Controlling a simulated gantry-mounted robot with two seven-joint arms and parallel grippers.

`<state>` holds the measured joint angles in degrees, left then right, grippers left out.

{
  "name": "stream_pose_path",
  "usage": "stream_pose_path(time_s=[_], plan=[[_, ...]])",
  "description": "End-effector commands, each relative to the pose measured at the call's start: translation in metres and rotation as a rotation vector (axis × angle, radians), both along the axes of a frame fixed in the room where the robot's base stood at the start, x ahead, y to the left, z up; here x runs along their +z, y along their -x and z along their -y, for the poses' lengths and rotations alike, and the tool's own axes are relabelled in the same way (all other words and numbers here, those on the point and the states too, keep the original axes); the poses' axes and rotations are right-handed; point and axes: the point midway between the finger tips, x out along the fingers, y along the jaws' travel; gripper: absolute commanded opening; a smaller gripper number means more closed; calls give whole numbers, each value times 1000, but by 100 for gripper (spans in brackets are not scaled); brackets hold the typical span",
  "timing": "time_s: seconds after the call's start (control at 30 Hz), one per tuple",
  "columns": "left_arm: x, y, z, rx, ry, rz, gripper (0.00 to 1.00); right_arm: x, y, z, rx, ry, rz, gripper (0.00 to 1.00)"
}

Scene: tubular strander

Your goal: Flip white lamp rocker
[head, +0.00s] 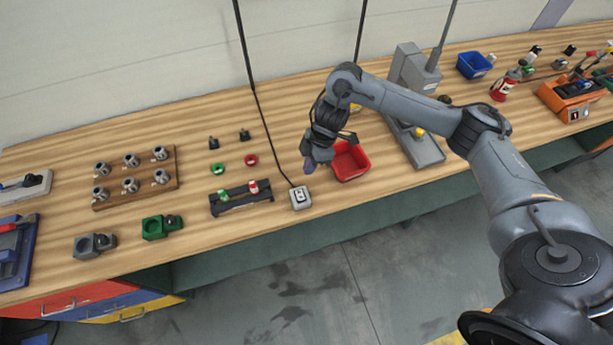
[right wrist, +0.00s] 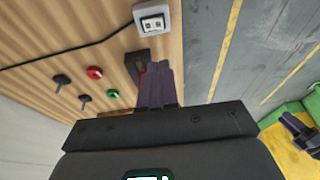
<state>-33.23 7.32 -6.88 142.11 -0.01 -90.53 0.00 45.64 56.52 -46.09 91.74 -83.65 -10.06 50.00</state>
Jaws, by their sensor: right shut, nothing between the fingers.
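The white rocker switch box (head: 300,197) sits on the wooden bench near its front edge, with a black cord running up and away from it. Which way the rocker is tilted is too small to tell.
A red bin (head: 350,162) stands right of my right gripper. A dark rack (head: 241,197) with red and green pieces is left of the switch. Red and green rings and black-handled pieces lie behind the rack. The bench edge is just in front of the switch.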

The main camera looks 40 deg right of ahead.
Motion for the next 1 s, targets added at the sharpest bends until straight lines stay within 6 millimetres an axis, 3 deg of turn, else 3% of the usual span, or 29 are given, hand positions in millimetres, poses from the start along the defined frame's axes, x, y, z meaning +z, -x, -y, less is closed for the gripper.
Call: stream_pose_path(time_s=[0.6,0.8,1.0], plan=[[-7,0,3,9,14,0,43,-98,-6,-26,-2,1,-5,0],[-6,0,2,6,9,0,43,-120,-3,-28,-2,0,-2,0],[-6,0,1,2,3,0,43,-128,-2,-28,-2,1,0,0]])
